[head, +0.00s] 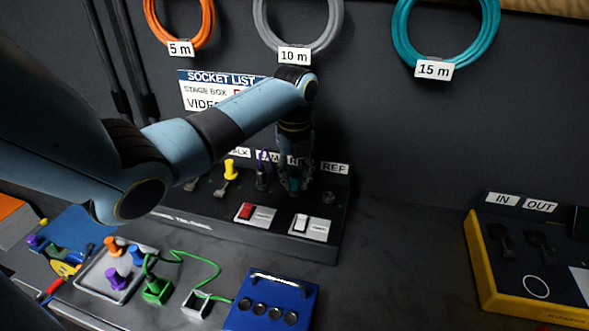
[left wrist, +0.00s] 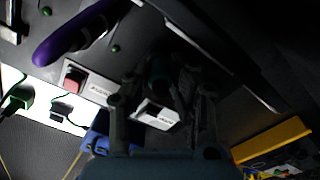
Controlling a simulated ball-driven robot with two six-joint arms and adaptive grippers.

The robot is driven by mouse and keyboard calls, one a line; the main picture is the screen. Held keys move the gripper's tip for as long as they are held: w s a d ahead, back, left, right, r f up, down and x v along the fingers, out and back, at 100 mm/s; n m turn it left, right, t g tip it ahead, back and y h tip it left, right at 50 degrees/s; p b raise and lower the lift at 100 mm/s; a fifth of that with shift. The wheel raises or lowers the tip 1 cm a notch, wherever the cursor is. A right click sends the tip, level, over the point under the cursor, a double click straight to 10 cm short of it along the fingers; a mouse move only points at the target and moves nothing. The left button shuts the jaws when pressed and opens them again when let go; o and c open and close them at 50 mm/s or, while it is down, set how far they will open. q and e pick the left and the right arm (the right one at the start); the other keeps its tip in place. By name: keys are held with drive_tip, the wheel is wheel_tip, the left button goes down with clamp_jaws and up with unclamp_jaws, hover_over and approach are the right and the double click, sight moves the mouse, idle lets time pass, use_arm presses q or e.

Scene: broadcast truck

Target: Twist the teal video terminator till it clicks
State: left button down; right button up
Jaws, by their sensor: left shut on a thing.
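My left gripper (head: 293,188) reaches down to the sloped connector panel (head: 180,208) in the head view, in the row under the labels, left of the REF label. It is shut on the teal video terminator, which is mostly hidden by the fingers and shows only as a dark teal patch (left wrist: 159,70) between them in the left wrist view. The fingers (left wrist: 165,88) are dark there. Whether the terminator is fully seated in its socket cannot be seen. My right gripper is not in view.
A purple cable plug (head: 262,178) and a yellow plug (head: 230,168) stand left of the gripper. A red switch (head: 247,211) and white switch (head: 300,222) lie in front. A blue box (head: 272,301), a tray (head: 95,283) and a yellow-sided box (head: 481,262) stand nearby.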

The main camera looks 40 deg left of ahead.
use_arm(q)
drive_tip(key=m, duration=0.2)
drive_tip(key=shift+m+p, duration=0.3)
drive_tip(key=shift+m, duration=0.3)
drive_tip(key=shift+m+p, duration=0.35)
drive_tip(key=shift+m, duration=1.35)
drive_tip(key=c, duration=1.6)
unclamp_jaws()
drive_tip(key=shift+m, duration=0.4)
drive_tip(key=o, duration=0.5)
